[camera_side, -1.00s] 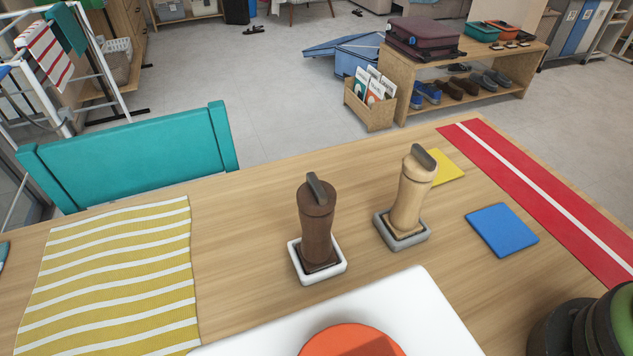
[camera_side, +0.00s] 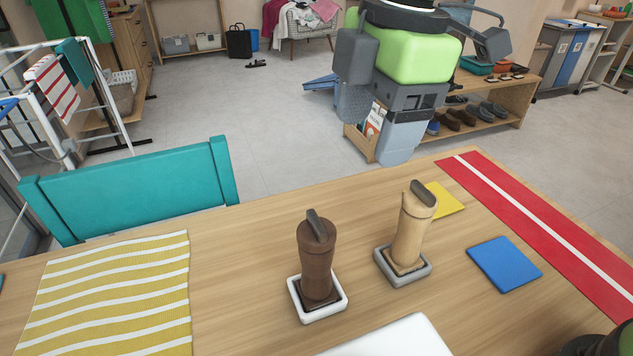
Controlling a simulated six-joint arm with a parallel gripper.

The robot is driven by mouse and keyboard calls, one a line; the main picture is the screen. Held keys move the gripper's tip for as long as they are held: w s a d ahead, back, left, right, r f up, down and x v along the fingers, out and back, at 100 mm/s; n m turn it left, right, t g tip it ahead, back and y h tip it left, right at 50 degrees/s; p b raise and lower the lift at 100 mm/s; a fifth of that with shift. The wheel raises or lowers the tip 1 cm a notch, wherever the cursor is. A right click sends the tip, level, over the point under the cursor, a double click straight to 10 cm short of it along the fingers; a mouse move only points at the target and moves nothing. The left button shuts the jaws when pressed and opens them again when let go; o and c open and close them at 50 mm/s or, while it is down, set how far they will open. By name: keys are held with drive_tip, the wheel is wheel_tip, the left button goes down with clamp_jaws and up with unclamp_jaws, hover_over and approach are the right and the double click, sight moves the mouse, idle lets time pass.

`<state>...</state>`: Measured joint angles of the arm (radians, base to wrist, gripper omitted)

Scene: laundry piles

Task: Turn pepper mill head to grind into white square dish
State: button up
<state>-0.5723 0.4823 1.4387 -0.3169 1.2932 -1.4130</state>
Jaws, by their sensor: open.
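A dark brown pepper mill (camera_side: 317,262) with a grey crank-like bar on its head stands upright in the white square dish (camera_side: 322,317). To its right, a light wooden mill (camera_side: 411,232) with a similar dark grey bar stands, leaning slightly in the picture, in a grey square dish (camera_side: 403,279). My gripper (camera_side: 395,155), with its light green and grey body, is at the top right, above and behind the mills in the picture. It is open and touches neither mill. The gap between its fingers is hard to make out from this side.
A blue square (camera_side: 504,264) and a yellow square (camera_side: 443,202) lie right of the mills. A red strip with a white line (camera_side: 545,225) runs along the right. A yellow striped cloth (camera_side: 110,300) lies left. A teal chair (camera_side: 135,190) stands behind the table. Wood between is clear.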

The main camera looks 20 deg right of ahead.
sight(316, 220)
drive_tip(key=a+f+n, duration=0.2)
drive_tip(key=a+f, duration=0.1)
drive_tip(key=a+f+n+h, duration=0.1)
drive_tip(key=a+f+n, duration=0.2)
drive_tip(key=shift+f+n+g, duration=0.3)
drive_tip(key=shift+f+g, duration=0.05)
drive_tip(key=shift+g, duration=0.05)
drive_tip(key=shift+f, duration=3.35)
drive_tip(key=c, duration=0.6)
drive_tip(key=m, duration=0.8)
drive_tip(key=o, duration=0.6)
